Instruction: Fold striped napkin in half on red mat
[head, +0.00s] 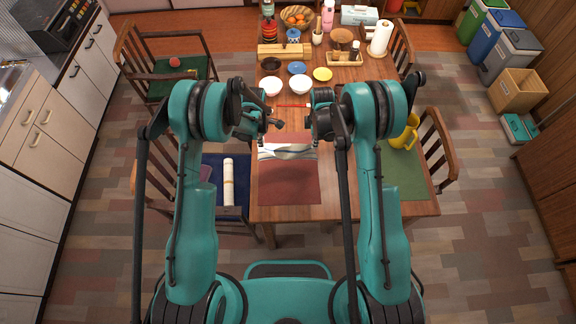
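The striped napkin (287,153) is a pale cloth with a dark bluish line. It lies across the upper part of the red mat (289,188), its surface looking uneven. The mat is bare below it, towards me. My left gripper (269,134) is at or above the napkin's far left corner. My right gripper (313,132) is at or above its far right corner. The fingers are small and dark here, so I cannot tell whether either is open or holds cloth. The arms hide parts of the table on both sides.
White bowls (271,86), a yellow dish (322,74) and a red utensil (294,106) stand beyond the mat. A yellow jug (405,134) is on the right near a green mat (404,176). Chairs flank the wooden table (237,212).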

